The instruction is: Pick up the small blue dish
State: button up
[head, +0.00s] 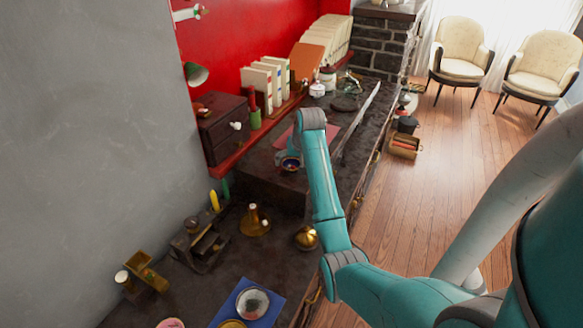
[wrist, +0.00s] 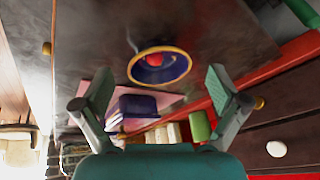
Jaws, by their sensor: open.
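The small blue dish (head: 290,164) has a gold rim and stands on the dark raised counter, close to my gripper. In the wrist view the dish (wrist: 178,70) shows its dark blue inside, with something red in it. My gripper (wrist: 159,76) is open, its two fingers spread wide to the left and right of the dish in the picture. Nothing is between the fingertips that they touch. I cannot tell the exact gap between fingers and dish. In the head view my gripper is partly hidden behind my wrist.
A pink sheet and a dark blue block (wrist: 137,106) lie beyond the dish. A dark drawer chest (head: 224,130) and green bottle (head: 255,118) stand at the left by the red wall. A brass pot (head: 306,238) and flask (head: 255,222) stand on the lower counter.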

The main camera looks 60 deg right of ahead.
jog(key=shift+x, duration=0.8)
jog(key=shift+c, duration=0.2)
jog(key=c, duration=1.1)
